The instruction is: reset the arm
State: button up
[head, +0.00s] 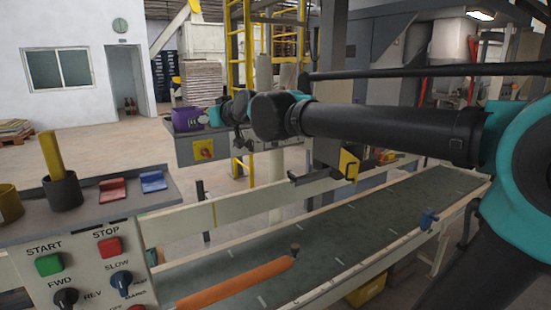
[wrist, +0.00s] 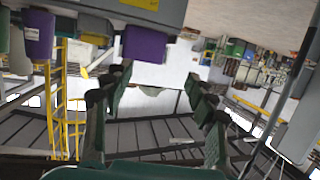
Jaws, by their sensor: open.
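My arm reaches across the head view from the right, stretched out above the conveyor (head: 330,235). Its far end is small and partly hidden behind my own arm links, near a purple container (head: 187,119). In the wrist view my gripper (wrist: 158,82) has its green and black fingers spread wide apart. Nothing is between them. The wrist view looks upside down, with roof beams at the bottom and floor at the top. A purple container (wrist: 146,45) shows beyond the fingers, apart from them.
A control panel with a green START button (head: 49,264) and a red STOP button (head: 108,247) stands at the front left. A yellow ladder (head: 243,60) rises behind my arm. Open floor (head: 90,150) lies at left.

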jog(key=s+d+f+m+g+h, duration=0.2)
jog(key=d+f+m+h, duration=0.5)
jog(key=d+f, duration=2.3)
jog(key=s+d+f+m+g+h, duration=0.2)
jog(key=s+d+f+h, duration=0.1)
jog(key=s+d+f, duration=0.6)
jog(key=s+f+g, duration=0.3)
jog(key=s+f, duration=0.2)
jog(key=s, duration=0.5)
jog(key=shift+s+d+f+n, duration=0.3)
jog(key=shift+d, duration=0.05)
jog(key=shift+c, duration=0.5)
